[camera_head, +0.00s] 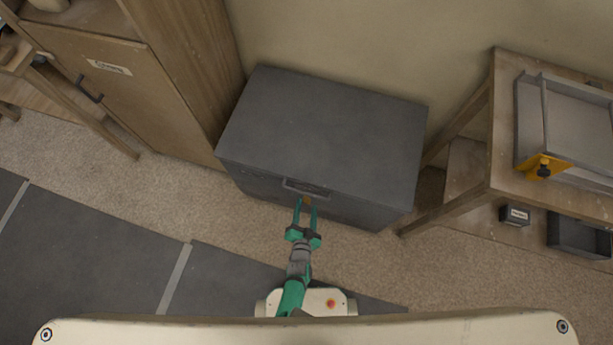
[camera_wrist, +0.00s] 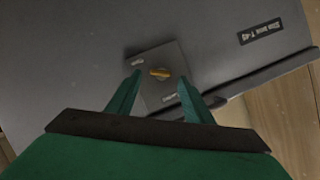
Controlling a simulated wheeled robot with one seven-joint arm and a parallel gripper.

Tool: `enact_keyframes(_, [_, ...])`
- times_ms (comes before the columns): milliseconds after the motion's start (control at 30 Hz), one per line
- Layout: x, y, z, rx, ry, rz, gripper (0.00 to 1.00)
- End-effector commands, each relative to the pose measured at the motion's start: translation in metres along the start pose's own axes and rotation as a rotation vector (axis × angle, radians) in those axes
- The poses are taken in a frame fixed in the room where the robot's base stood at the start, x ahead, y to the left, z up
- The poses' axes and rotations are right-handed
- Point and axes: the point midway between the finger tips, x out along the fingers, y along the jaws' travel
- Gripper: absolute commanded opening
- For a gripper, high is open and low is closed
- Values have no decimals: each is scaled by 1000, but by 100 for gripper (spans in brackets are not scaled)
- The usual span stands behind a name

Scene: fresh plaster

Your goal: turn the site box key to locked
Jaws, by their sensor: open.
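The site box (camera_head: 325,130) is a large dark grey chest with its lid down, standing against the wall in the head view. Its front also fills much of the wrist view (camera_wrist: 70,60). The key (camera_wrist: 160,73) is a small yellow-orange piece on a grey lock plate (camera_wrist: 165,95) with two small labels, too small to read. My green gripper (camera_head: 305,212) is open at the box front, below the lid handle. In the wrist view its fingers (camera_wrist: 162,92) stand apart on either side of the plate, with the key between and beyond them. I cannot tell whether they touch anything.
A wooden cabinet (camera_head: 110,70) stands left of the box. A wooden bench (camera_head: 505,160) with a metal tool stands to the right, with a small labelled box (camera_head: 515,214) and a dark tray (camera_head: 578,236) low down. Carpet and dark mats (camera_head: 90,250) lie open in front.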

Motion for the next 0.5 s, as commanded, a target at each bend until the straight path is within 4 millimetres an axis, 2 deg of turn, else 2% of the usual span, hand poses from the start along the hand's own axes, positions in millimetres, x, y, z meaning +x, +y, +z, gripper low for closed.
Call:
enact_keyframes(200, [20, 0, 0, 0, 0, 0, 47])
enact_keyframes(500, [23, 0, 0, 0, -1, 1, 47])
